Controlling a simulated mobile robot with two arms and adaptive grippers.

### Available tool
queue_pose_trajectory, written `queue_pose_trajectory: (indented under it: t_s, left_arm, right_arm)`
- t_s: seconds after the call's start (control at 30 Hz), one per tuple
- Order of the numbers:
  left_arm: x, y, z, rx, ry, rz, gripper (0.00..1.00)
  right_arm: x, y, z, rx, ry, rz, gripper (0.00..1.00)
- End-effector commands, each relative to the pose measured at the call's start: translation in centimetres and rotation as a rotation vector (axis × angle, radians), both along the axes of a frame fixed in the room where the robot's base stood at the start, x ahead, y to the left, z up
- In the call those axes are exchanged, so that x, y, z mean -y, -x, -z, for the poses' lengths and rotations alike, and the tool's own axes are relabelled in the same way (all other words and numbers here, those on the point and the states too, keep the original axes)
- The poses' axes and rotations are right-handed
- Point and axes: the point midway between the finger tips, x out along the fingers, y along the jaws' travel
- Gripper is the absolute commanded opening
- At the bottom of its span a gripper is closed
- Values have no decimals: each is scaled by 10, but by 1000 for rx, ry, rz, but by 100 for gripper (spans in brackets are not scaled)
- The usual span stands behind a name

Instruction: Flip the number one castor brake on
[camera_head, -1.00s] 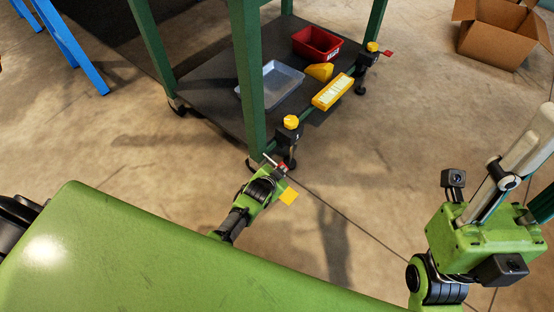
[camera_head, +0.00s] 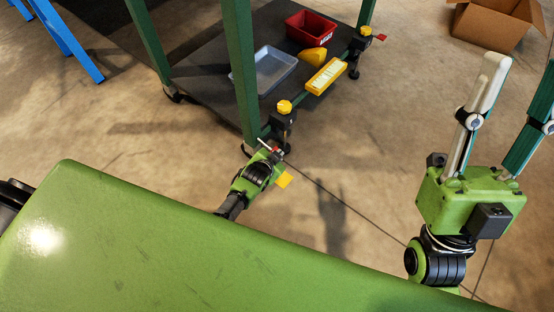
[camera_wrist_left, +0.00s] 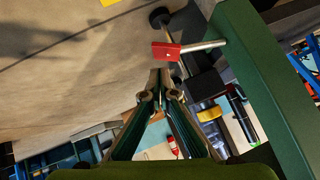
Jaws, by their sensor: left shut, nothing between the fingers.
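A green-legged cart stands ahead, with black brake housings at its near edge. The nearer housing (camera_head: 283,125) has a yellow knob (camera_head: 284,107) on top and a red-tipped lever (camera_head: 277,150) low on it. The farther housing (camera_head: 360,45) has a similar knob and a red lever (camera_head: 379,37). I cannot read a number on either. My left gripper (camera_head: 270,153) is shut and empty at the nearer lever. In the left wrist view its fingertips (camera_wrist_left: 160,74) are just below the red lever tip (camera_wrist_left: 166,51); contact is unclear. My right gripper (camera_head: 525,66) is open and raised at the right.
The cart's dark lower shelf (camera_head: 215,85) holds a grey tray (camera_head: 270,70), a red bin (camera_head: 310,28) and a yellow wedge (camera_head: 313,54). A yellow label box (camera_head: 326,76) is on its edge. A green cart leg (camera_head: 241,80) stands close to my left gripper. A cardboard box (camera_head: 490,25) is at the back right.

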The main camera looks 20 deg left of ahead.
Motion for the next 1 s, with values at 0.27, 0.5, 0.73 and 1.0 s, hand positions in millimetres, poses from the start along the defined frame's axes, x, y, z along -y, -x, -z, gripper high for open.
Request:
queue_pose_trajectory:
  t_s: [0.27, 0.5, 0.73, 1.0]
  left_arm:
    - [-1, -1, -16, 4, -1, 0, 0]
    - [0, 12, -27, 4, -1, 0, 0]
    - [2, 27, -39, 4, -1, 1, 0]
    - [5, 46, -54, 4, -1, 1, 0]
  right_arm:
    - [-11, -58, 36, -315, 96, 17, 40]
    - [-15, -94, 83, -588, 175, 31, 40]
    - [-13, -113, 137, -849, 246, 44, 40]
    - [-4, -113, 204, -1151, 324, 58, 40]
